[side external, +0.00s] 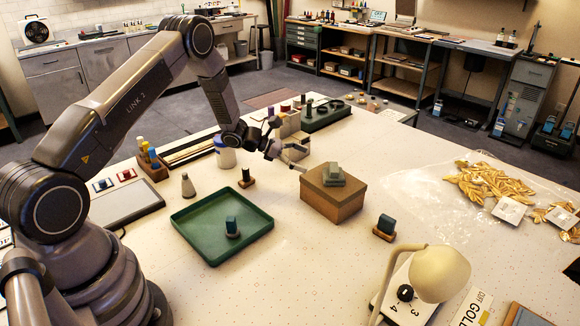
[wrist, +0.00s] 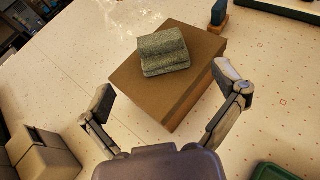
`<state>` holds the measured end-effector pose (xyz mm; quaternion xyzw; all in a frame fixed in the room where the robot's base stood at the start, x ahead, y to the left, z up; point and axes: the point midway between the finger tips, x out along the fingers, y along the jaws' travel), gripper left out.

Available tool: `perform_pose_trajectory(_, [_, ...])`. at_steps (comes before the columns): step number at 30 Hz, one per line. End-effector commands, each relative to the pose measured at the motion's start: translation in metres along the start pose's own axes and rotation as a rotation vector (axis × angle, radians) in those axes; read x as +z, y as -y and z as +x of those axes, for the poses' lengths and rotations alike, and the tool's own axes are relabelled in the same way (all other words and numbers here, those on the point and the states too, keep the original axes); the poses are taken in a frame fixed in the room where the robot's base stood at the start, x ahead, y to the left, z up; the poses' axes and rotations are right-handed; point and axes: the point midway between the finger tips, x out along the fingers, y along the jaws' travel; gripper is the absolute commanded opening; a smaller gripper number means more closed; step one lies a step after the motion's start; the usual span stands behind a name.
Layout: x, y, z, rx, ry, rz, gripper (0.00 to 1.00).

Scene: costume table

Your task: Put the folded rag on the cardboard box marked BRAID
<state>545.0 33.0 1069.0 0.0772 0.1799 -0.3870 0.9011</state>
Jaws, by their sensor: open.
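A grey-green folded rag (side external: 334,174) lies on top of a brown cardboard box (side external: 325,203) right of the green tray. In the wrist view the rag (wrist: 163,50) rests near the middle of the box lid (wrist: 135,78). No marking is readable on the box, so I cannot tell whether it is BRAID. My gripper (side external: 290,155) is above and behind the box's left side, apart from the rag. In the wrist view my open gripper (wrist: 165,88) has empty fingers spread to either side of the box, with the rag beyond them.
Another cardboard box (side external: 291,128) stands behind my gripper; its marking is hidden. A green tray (side external: 190,224) holds a dark block. Other small blocks on bases (side external: 385,228) stand nearby. A lamp (side external: 440,273) is at front right. Open tabletop lies in front of the box.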

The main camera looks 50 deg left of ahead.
Motion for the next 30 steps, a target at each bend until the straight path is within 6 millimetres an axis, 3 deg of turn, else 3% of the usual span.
perform_pose_trajectory(7, [0.004, 0.001, -0.028, -0.005, -0.001, 0.013, 0.95])
perform_pose_trajectory(11, [0.040, 0.020, -0.037, -0.076, -0.017, 0.131, 0.95])
perform_pose_trajectory(14, [0.088, 0.054, -0.052, -0.184, -0.049, 0.330, 0.95])
perform_pose_trajectory(16, [0.122, 0.086, -0.069, -0.274, -0.083, 0.504, 0.95])
perform_pose_trajectory(21, [0.177, 0.168, -0.124, -0.475, -0.185, 0.947, 0.95])
perform_pose_trajectory(25, [0.194, 0.222, -0.174, -0.601, -0.283, 1.289, 0.95])
perform_pose_trajectory(30, [0.194, 0.275, -0.243, -0.728, -0.444, 1.732, 0.95])
